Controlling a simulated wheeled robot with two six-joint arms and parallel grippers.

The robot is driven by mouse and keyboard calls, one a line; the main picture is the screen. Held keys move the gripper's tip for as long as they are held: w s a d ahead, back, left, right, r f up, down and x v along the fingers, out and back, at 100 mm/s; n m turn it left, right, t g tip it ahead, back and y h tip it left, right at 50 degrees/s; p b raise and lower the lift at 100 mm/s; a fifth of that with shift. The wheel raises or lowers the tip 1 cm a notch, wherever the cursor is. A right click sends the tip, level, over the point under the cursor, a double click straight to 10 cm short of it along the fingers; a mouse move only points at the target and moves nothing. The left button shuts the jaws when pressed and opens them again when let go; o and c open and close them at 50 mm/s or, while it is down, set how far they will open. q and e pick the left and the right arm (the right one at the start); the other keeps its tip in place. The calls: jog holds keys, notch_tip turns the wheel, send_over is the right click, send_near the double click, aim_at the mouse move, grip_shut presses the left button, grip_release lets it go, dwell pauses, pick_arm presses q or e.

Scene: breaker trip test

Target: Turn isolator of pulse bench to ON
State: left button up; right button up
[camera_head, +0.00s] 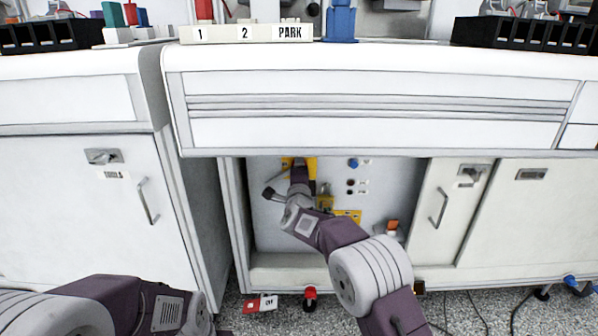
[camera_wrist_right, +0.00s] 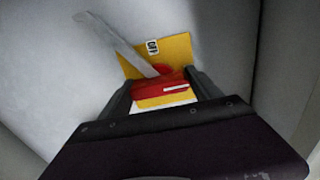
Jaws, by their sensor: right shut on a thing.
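The isolator (camera_head: 312,165) has a yellow plate on the grey panel inside the open bay under the bench; in the right wrist view its yellow plate (camera_wrist_right: 178,53) shows with a small black-and-white label that I cannot read. My right gripper (camera_head: 298,172) reaches into the bay and covers most of the isolator in the head view. In the right wrist view the gripper (camera_wrist_right: 161,92) is shut on the red isolator handle (camera_wrist_right: 160,84), with one finger on each side. A grey lever-like bar (camera_wrist_right: 118,42) slants up-left from the handle. My left gripper is out of view.
The panel also carries a yellow padlock-like piece (camera_head: 324,201), a yellow label (camera_head: 348,215), a blue knob (camera_head: 353,163) and an orange-red switch (camera_head: 391,227). The bay's side walls and the bench front (camera_head: 370,130) closely surround my right arm. Red and white tags (camera_head: 262,303) lie on the floor.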

jog(key=o, duration=1.4)
jog(key=s+p, duration=0.3)
jog(key=s, duration=0.6)
